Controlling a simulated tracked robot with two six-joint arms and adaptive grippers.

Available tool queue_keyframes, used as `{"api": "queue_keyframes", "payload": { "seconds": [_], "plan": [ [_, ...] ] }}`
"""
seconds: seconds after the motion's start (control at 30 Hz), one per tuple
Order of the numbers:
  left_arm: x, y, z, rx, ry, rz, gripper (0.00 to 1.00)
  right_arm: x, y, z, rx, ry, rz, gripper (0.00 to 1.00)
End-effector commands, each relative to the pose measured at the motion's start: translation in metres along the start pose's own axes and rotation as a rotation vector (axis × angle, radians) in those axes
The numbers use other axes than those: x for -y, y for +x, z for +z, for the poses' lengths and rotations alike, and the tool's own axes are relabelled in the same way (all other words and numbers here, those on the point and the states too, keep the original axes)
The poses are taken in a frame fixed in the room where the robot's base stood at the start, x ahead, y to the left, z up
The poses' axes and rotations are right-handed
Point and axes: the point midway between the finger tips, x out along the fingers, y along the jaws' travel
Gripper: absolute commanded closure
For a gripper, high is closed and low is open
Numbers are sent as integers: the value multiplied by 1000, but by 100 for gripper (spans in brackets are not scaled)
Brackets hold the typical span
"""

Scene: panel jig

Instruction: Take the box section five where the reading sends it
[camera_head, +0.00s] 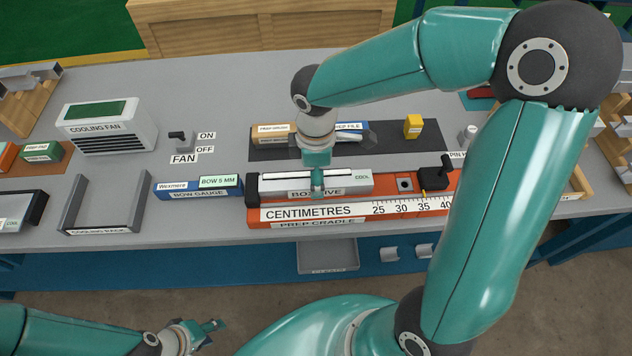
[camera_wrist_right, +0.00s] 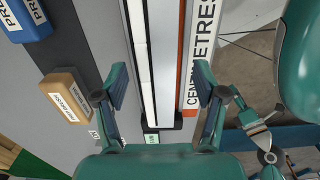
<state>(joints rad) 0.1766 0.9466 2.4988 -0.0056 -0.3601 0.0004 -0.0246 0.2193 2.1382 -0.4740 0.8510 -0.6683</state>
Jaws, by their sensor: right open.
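Box section five (camera_head: 345,182), a long grey bar labelled BOX FIVE with a COOL tag, lies in the orange prep cradle (camera_head: 290,224). The bow gauge (camera_head: 198,189) beside it reads BOW 5 MM. My right gripper (camera_head: 317,186) is over the bar's middle. In the right wrist view its open fingers (camera_wrist_right: 162,85) stand on either side of the pale bar (camera_wrist_right: 160,60), with gaps visible; their height is hard to judge. My left gripper (camera_head: 208,334) is open and empty, low in front of the bench, far from the bar.
A cooling fan (camera_head: 108,127) and its switch (camera_head: 182,139) stand at the left, behind an empty U-shaped cooling rack (camera_head: 75,203). A black-handled clamp (camera_head: 436,176) and yellow block (camera_head: 413,126) are to the right.

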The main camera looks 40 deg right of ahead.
Motion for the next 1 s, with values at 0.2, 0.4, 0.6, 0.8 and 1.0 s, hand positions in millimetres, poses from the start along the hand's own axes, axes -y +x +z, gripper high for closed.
{"api": "queue_keyframes", "payload": {
  "seconds": [0.2, 0.4, 0.6, 0.8, 1.0],
  "plan": [
    [0, 0, 0, 0, 0, 0, 60, -2, 28, 1, 1, 1, -3, 29],
    [0, 0, 0, 0, 0, 0, 60, -2, 32, 0, -1, 1, 0, 29],
    [0, 0, 0, 0, 0, 0, 60, -2, 32, 0, -1, 1, 0, 49],
    [0, 0, 0, 0, 0, 0, 60, -2, 32, 0, -1, 1, 0, 82],
    [0, -1, 0, 0, 0, 0, 60, -2, 31, 0, -1, 1, 1, 100]
  ]
}}
